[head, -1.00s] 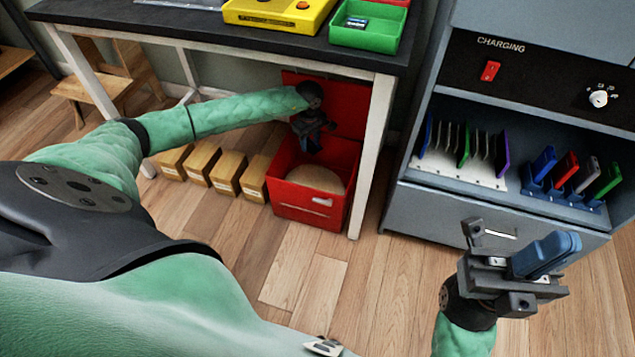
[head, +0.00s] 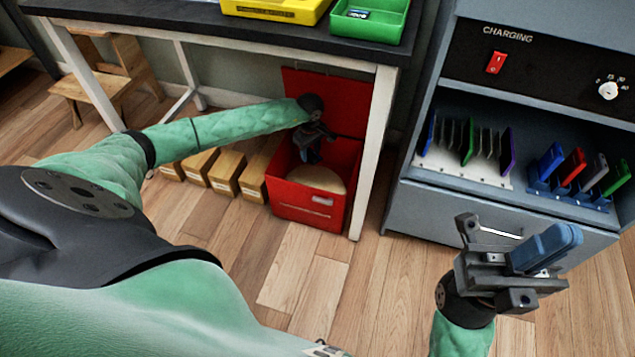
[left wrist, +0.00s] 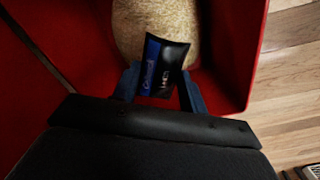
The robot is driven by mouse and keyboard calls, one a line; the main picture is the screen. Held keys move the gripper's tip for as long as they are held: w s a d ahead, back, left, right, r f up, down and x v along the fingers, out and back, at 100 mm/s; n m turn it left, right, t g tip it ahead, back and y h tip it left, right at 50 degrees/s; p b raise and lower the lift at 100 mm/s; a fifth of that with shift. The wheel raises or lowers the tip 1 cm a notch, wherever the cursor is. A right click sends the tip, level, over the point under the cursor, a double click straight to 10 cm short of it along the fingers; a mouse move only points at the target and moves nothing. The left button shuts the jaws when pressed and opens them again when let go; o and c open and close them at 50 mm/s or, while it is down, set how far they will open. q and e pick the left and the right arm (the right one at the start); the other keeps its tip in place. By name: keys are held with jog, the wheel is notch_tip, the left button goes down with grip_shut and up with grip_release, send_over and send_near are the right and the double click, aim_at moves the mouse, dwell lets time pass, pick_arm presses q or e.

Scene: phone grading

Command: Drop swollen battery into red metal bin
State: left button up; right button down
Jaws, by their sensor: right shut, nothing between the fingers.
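The red metal bin (head: 306,211) stands on the floor under the table, its lid raised at the back and tan sand inside. My left gripper (head: 313,152) reaches down into its opening in the head view. In the left wrist view, the swollen battery (left wrist: 162,68), black with a blue band and bulging, sits between the fingers of my left gripper (left wrist: 160,88), above the sand. The fingers appear shut on it. The battery is not clear in the head view. My right gripper (head: 545,250) is shut and empty, with its blue fingers together, before the grey cabinet.
Cardboard boxes (head: 227,172) stand left of the bin. A white table leg (head: 372,150) is close on its right. The grey charging cabinet (head: 480,205) holds phones in racks. A yellow tray (head: 275,10) and a green tray (head: 368,24) are on the table.

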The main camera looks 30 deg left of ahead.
pick_arm(q)
jog(key=o, duration=0.4)
notch_tip(320, 180, up, 7)
jog(key=shift+p, duration=0.85)
jog(key=shift+r, duration=0.4)
